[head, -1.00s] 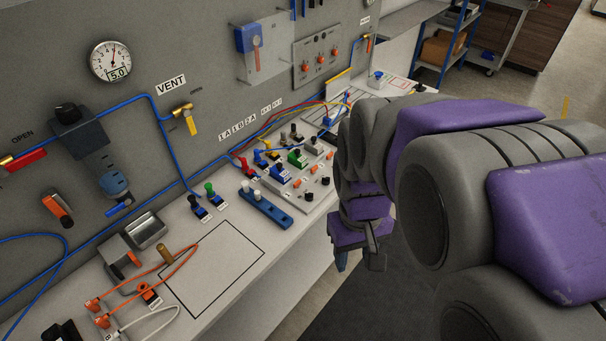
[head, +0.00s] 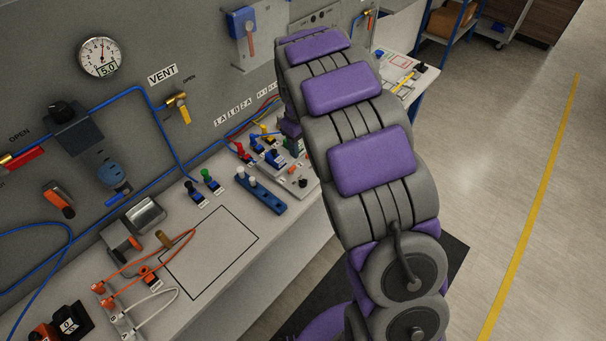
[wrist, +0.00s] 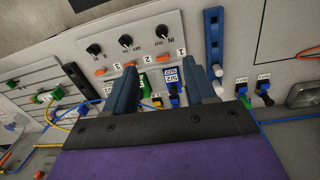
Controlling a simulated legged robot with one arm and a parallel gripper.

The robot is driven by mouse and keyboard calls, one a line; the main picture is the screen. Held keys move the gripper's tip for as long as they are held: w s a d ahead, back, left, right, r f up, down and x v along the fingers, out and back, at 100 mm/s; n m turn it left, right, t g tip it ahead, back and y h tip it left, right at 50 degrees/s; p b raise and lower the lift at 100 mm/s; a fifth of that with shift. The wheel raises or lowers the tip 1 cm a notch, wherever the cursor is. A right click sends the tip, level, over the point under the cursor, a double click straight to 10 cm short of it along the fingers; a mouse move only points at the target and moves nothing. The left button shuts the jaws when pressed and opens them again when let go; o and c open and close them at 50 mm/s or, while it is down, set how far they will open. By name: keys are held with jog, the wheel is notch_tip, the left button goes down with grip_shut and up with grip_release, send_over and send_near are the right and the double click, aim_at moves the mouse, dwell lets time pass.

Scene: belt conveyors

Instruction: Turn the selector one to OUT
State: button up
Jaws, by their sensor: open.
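The wrist view shows a grey panel upside down with a row of three black selector knobs. The selector in line with the number 1 (wrist: 162,31) has IN and OUT printed beside it. The other two knobs, the middle one (wrist: 126,42) and the far one (wrist: 94,50), sit to its left. My gripper (wrist: 163,72) is open, with its two blue fingers spread over the panel side bearing coloured valves. Its fingertips are apart from selector one, and nothing is between them but the view of the panel.
Orange buttons (wrist: 164,57) lie between the knobs and the coloured valves. A blue bar with white plugs (head: 261,194) stands beside the panel. Blue and yellow hoses run behind it. The outlined rectangle (head: 238,232) on the bench is clear.

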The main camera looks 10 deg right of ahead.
aim_at(303, 180)
jog(key=f, duration=0.5)
jog(key=f+b, duration=0.1)
jog(key=f, duration=0.4)
jog(key=f+b, duration=0.1)
jog(key=f, duration=0.5)
jog(key=shift+w+d+f, duration=0.1)
jog(key=shift+w+d, duration=0.1)
jog(key=shift+w, duration=0.1)
jog(key=shift+w+a+f, duration=0.1)
jog(key=shift+f, duration=0.6)
grip_shut()
